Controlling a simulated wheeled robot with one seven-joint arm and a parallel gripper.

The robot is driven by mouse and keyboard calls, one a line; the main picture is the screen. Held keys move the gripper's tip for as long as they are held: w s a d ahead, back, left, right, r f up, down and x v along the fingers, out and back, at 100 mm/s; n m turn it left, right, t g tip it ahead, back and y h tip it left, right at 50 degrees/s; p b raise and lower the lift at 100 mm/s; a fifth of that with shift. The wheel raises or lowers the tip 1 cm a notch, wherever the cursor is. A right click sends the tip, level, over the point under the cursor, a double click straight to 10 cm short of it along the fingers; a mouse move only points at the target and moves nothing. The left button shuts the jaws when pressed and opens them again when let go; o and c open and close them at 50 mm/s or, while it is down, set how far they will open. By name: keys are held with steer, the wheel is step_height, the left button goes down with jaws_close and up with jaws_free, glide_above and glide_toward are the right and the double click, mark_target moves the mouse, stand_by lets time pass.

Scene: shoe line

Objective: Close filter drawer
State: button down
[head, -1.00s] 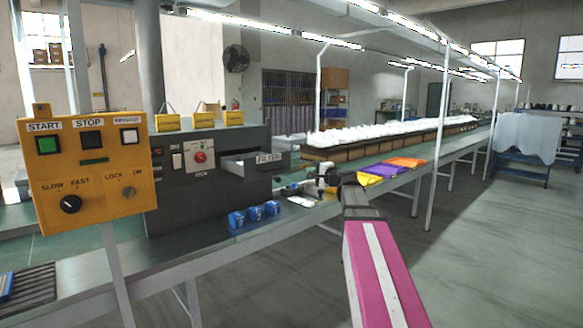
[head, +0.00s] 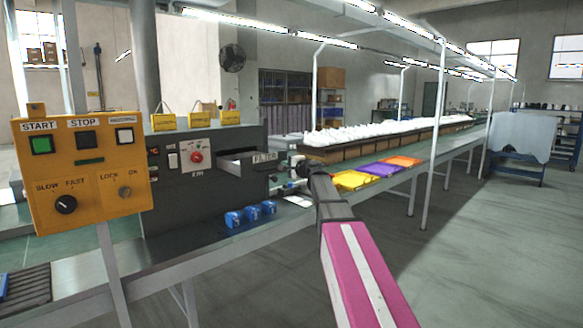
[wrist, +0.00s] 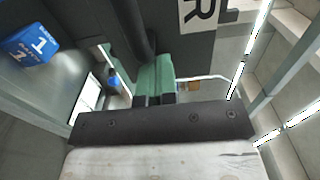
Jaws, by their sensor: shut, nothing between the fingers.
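The filter drawer (head: 248,166) sticks out of the right part of the dark grey machine (head: 190,190); its open top shows and its front bears the label FILTER. My gripper (head: 285,165) is at the right end of the drawer front, shut and empty. In the wrist view, the dark drawer front (wrist: 215,55) with a large letter R is close ahead, and the green fingers of my gripper (wrist: 155,72) point towards it. I cannot tell whether they touch it.
A yellow control box (head: 85,170) stands at the left on a post. Several blue blocks (head: 252,214) lie on the bench below the drawer. Yellow, purple and orange sheets (head: 376,171) lie right of my arm.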

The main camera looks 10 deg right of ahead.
mark_target(253, 154)
steer(key=shift+w+a, duration=0.15)
steer(key=shift+w, duration=0.1)
steer(key=x, duration=2.1)
steer(key=shift+a, duration=0.1)
steer(key=shift+w+a, duration=0.15)
steer(key=shift+w, duration=0.1)
steer(key=shift+w+a, duration=0.1)
